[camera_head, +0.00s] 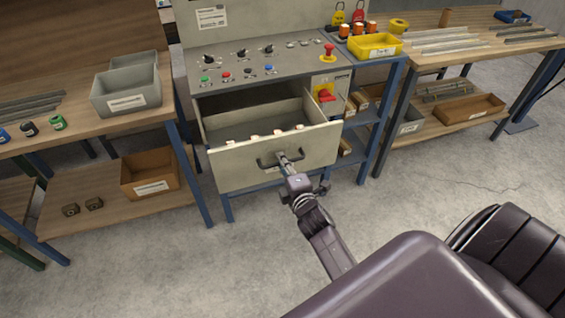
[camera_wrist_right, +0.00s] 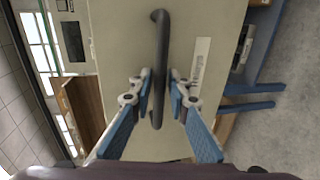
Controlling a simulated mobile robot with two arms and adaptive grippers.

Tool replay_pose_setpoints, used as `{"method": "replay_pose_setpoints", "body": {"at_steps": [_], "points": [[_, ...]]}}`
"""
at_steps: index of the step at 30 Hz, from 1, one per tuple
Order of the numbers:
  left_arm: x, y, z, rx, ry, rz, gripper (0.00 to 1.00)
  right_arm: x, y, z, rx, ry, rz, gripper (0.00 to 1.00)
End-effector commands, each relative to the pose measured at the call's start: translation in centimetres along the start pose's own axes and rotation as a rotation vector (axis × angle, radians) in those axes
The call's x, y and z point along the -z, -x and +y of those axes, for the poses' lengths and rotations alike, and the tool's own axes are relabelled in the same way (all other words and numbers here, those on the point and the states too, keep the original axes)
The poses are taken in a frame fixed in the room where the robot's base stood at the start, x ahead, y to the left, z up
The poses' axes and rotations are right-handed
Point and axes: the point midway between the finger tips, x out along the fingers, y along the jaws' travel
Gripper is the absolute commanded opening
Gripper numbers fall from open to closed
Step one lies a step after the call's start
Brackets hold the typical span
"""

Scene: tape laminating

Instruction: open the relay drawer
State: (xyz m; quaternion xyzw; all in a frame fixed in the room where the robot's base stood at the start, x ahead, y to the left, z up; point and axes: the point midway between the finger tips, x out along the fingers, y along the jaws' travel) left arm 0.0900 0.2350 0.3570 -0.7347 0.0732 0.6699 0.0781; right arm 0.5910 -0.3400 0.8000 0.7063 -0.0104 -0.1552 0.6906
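The relay drawer (camera_head: 230,165) stands well open below the control panel, its pale front pulled out from the cabinet. A dark bar handle (camera_head: 265,163) sits on its front; the handle also shows large in the right wrist view (camera_wrist_right: 159,50). My right gripper (camera_head: 286,159) is at the handle, reaching up from below. In the right wrist view its blue-padded fingers (camera_wrist_right: 161,82) lie on both sides of the bar, close in at the tips, and look closed around it. The drawer's inside is grey, with small light pieces along the front edge. My left gripper is not in view.
The control panel (camera_head: 275,62) has buttons and knobs above the drawer. A left bench carries a grey bin (camera_head: 127,88); a right bench (camera_head: 455,48) carries metal strips. A yellow tray (camera_head: 374,46) stands beside the panel. The floor in front of the drawer is clear.

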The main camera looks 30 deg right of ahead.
Motion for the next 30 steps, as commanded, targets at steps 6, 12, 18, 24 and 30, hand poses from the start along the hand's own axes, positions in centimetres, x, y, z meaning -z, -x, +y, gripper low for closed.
{"method": "replay_pose_setpoints", "body": {"at_steps": [6,12,18,24,30], "points": [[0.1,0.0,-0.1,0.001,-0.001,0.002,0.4,0.0,1.4,-0.1,0.002,0.0,0.0,0.16],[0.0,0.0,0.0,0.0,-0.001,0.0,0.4,0.0,5.2,-0.2,0.003,-0.001,0.0,0.16],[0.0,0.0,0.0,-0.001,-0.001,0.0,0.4,0.0,9.2,-0.1,0.003,0.0,0.0,0.16],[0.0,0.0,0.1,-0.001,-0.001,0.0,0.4,0.0,11.5,-0.1,0.001,-0.001,0.0,0.16],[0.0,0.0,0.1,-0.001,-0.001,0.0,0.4,0.0,12.0,0.0,0.0,0.0,0.0,0.16]]}}
